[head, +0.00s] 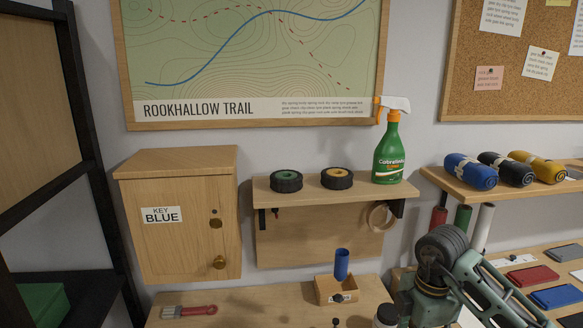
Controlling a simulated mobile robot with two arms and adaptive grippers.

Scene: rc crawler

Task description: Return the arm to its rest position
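A wooden key cabinet (185,260) is shut on the wall. A shelf (300,196) holds two tyres and a green spray bottle (389,152). A red-handled brush (190,311) and a small wooden box (335,291) with a blue cylinder (341,264) are on the bench below.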

